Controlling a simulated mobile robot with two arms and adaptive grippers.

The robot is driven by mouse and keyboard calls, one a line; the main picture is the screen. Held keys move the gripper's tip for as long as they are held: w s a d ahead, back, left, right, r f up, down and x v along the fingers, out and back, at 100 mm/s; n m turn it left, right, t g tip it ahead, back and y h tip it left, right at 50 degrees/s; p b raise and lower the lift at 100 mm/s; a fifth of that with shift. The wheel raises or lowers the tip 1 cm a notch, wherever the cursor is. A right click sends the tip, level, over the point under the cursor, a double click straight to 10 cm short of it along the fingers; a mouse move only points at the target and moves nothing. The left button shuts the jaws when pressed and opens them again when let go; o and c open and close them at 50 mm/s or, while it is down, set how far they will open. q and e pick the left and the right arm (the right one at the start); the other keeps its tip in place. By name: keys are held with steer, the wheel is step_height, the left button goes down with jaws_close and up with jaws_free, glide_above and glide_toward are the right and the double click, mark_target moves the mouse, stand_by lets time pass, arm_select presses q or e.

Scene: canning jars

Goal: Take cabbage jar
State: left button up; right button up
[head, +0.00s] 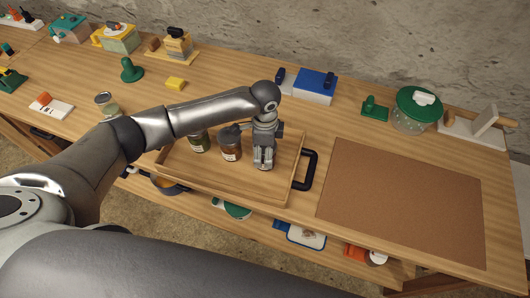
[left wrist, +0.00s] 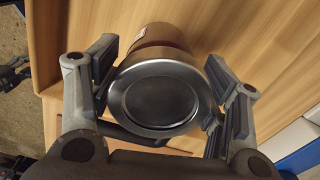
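My left gripper (head: 264,164) reaches down over the right part of a wooden tray (head: 224,190). In the left wrist view, its open fingers (left wrist: 162,75) straddle a jar with a grey metal lid (left wrist: 155,95) and a reddish-brown body (left wrist: 165,36). Small gaps show between fingers and jar. In the head view this jar is mostly hidden by the gripper. A green-filled jar (head: 199,141) and a reddish-brown jar (head: 230,147) stand upright in the tray, left of the gripper. A pale green glass jar (head: 108,106) stands outside it, partly behind my arm. My right gripper is out of view.
A black tray handle (head: 308,170) is right of the gripper. A bare brown mat (head: 402,205) lies further right. A green-lidded glass container (head: 416,110) and a blue-topped box (head: 314,84) stand along the back. A lower shelf (head: 262,232) holds several items.

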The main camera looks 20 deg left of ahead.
arm_select(q)
steer(key=c, duration=0.7)
steer(key=shift+c, duration=0.8)
steer(key=shift+w+r, duration=0.1)
steer(key=shift+r, duration=0.1)
